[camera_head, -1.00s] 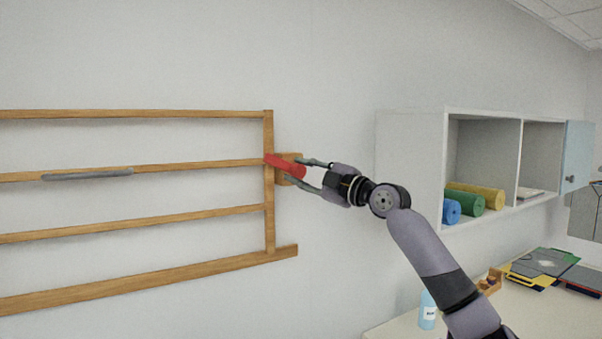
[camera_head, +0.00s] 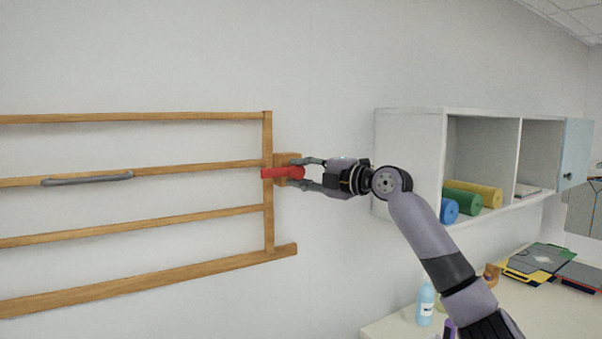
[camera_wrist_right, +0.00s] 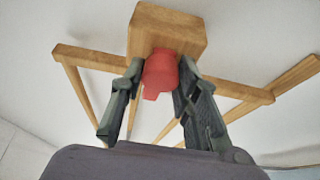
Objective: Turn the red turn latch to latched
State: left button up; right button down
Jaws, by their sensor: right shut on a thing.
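The red turn latch (camera_head: 284,172) sits on a wooden block (camera_head: 288,157) at the right end of the wooden rail frame (camera_head: 268,215). Its bar lies nearly level and reaches left across the frame's upright. My right gripper (camera_head: 306,173) is shut on the red latch from the right. In the right wrist view the two dark fingers flank the red latch (camera_wrist_right: 161,72), with the wooden block (camera_wrist_right: 166,32) behind it. My left gripper is not in view.
A grey bar handle (camera_head: 87,179) is on a frame rail. A white wall shelf (camera_head: 410,150) with rolled mats stands to the right. Below it, a table (camera_head: 400,328) holds a blue bottle (camera_head: 425,305) and folders (camera_head: 540,262). Bare wall lies between frame and shelf.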

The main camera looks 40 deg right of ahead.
jog(key=shift+a+f, duration=0.1)
jog(key=shift+f, duration=0.15)
jog(key=c, duration=1.6)
grip_release()
jog(key=o, duration=0.4)
jog(key=shift+r, duration=0.15)
jog(key=shift+s, duration=0.1)
jog(key=shift+s, duration=0.5)
jog(key=s+d, duration=0.2)
jog(key=s, duration=0.8)
jog(key=shift+s, duration=0.35)
